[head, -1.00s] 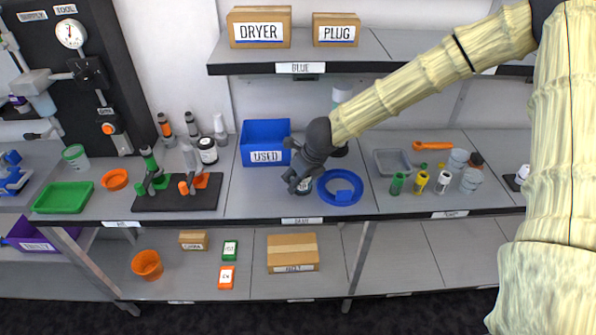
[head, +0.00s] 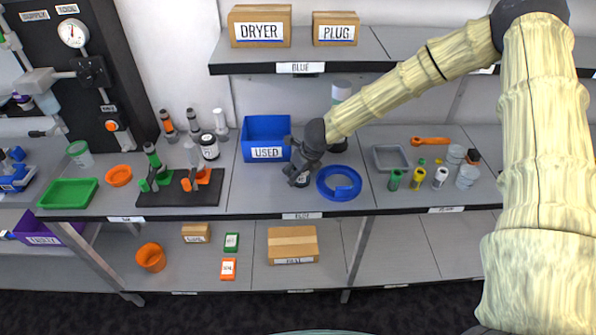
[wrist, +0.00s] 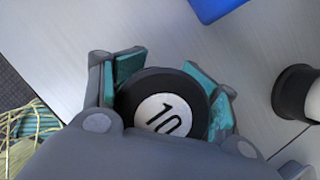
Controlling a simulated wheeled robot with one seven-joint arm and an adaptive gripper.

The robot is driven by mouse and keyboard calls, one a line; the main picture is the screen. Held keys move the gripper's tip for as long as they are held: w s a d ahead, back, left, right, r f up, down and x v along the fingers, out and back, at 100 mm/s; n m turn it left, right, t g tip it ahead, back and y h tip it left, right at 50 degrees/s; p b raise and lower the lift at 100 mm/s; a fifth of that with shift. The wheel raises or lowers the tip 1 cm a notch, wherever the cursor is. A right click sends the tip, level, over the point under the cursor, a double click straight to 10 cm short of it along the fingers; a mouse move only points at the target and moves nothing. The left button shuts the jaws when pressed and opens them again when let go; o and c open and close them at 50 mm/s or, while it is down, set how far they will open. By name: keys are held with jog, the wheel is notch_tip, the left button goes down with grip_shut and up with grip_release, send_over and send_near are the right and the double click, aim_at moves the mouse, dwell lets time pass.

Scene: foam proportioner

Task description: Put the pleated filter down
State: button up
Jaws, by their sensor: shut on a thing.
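In the wrist view my gripper (wrist: 170,82) is shut around a round black-rimmed piece with a white face marked "10" (wrist: 160,114), which I take to be the pleated filter. The teal finger pads lie on both sides of it. In the head view the filter (head: 302,181) shows just below the fingers, close to the bench top. I cannot tell whether it touches the bench.
A black and white cylinder (wrist: 296,93) stands to the right in the wrist view. A grey tray (head: 390,158) and several small bottles (head: 418,178) stand right of the dish. A black stand (head: 205,198) is to the left. The shelf (head: 375,68) overhangs the bench.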

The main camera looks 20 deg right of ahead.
jog(key=shift+f, duration=0.15)
jog(key=o, duration=1.2)
